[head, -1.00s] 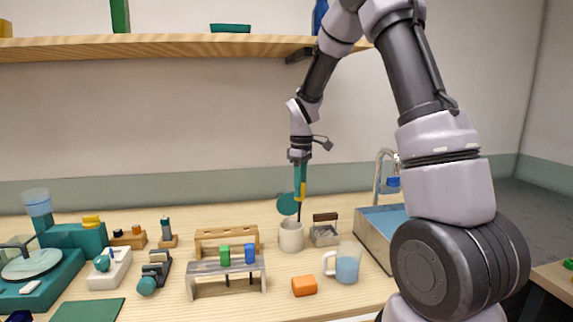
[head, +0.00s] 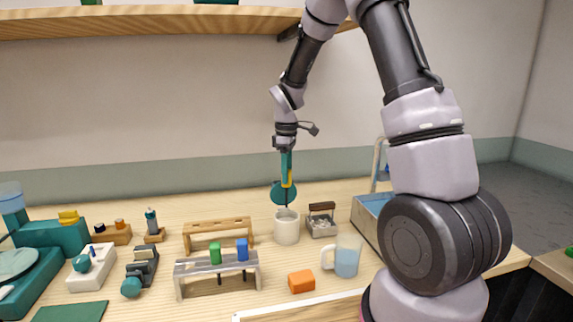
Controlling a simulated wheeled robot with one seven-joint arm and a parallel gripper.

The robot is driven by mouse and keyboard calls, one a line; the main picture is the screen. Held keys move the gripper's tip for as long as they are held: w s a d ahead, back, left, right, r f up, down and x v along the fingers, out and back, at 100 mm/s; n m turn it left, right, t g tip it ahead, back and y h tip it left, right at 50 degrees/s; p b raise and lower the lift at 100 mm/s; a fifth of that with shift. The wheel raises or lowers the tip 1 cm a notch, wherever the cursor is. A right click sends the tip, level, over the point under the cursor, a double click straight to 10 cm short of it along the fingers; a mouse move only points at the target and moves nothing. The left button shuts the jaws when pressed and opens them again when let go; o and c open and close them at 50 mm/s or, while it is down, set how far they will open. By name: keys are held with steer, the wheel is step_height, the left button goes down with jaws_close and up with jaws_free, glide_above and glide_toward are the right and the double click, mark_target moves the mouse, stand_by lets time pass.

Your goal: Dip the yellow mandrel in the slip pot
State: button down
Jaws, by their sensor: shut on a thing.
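My gripper (head: 286,167) points straight down and is shut on the yellow mandrel (head: 289,178), whose yellow part shows between the teal fingers. The mandrel's dark rod hangs below the fingers, and its lower end is at the mouth of the white slip pot (head: 287,230). From this view I cannot tell how far the tip is inside the pot. The inside of the pot is hidden.
A metal rack (head: 190,271) holds the green mandrel (head: 215,253) and blue mandrel (head: 242,249). A wooden rack (head: 205,228) stands behind it. A pitcher (head: 347,259), an orange block (head: 301,281), a small caddy (head: 321,222) and a basin (head: 362,212) surround the pot's right and front.

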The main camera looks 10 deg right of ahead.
steer(key=shift+f, duration=5.25)
steer(key=shift+r, duration=0.15)
steer(key=shift+r, duration=5.4)
